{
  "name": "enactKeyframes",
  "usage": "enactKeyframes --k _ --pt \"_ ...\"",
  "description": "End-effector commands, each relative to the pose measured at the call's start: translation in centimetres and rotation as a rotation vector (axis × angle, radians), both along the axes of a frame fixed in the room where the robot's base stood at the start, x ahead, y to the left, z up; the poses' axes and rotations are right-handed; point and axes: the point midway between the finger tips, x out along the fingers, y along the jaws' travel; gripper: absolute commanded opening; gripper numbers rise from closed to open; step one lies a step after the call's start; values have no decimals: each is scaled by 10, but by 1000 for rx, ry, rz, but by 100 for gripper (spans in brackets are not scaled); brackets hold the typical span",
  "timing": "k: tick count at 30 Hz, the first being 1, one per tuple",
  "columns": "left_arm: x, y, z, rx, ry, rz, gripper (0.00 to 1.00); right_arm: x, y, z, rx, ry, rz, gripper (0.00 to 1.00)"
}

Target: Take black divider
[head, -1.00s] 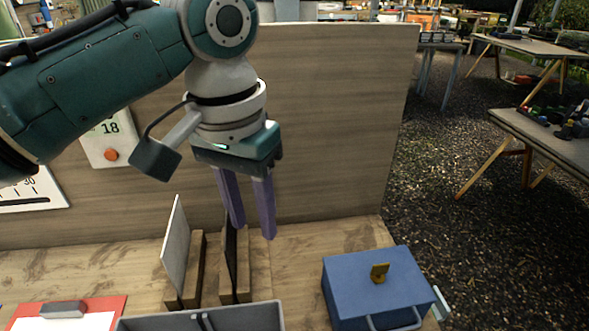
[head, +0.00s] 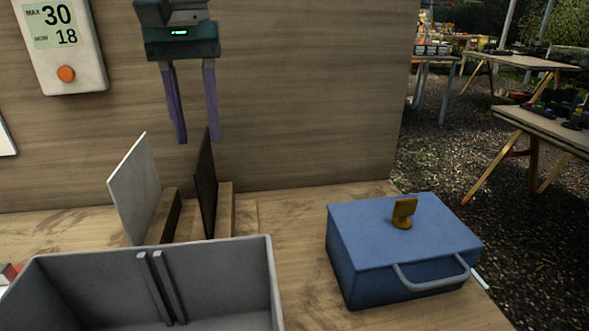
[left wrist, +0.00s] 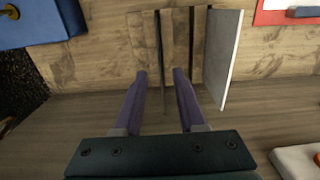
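The black divider (head: 206,192) is a thin dark panel standing upright in a wooden slotted rack (head: 224,210), right of a white panel (head: 136,188). My left gripper (head: 197,141) is open and empty, fingers pointing down, just above the divider's top edge in the head view. In the left wrist view the black divider (left wrist: 159,45) shows edge-on, in line with the gap between the open purple fingers (left wrist: 160,72). The fingers show no contact with it. My right gripper is in neither view.
A grey open bin (head: 225,300) with an upright ribbed slot stands in front of the rack. A blue lidded box (head: 385,235) with a brass piece on top is at the right. A wooden back wall (head: 310,100) carries a white gauge (head: 66,45).

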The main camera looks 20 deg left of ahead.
Motion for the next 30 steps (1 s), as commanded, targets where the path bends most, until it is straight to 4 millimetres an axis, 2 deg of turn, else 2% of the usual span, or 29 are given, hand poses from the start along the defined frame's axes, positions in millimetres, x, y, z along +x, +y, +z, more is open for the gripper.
enactKeyframes --k 10,13,20,30 --pt "3 3 -48 2 2 -1 40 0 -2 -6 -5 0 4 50" --pt "3 3 -54 0 1 -1 40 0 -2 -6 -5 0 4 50" --pt "4 3 -54 1 0 -2 39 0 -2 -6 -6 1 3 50" --pt "4 3 -54 1 0 -2 1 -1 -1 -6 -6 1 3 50"
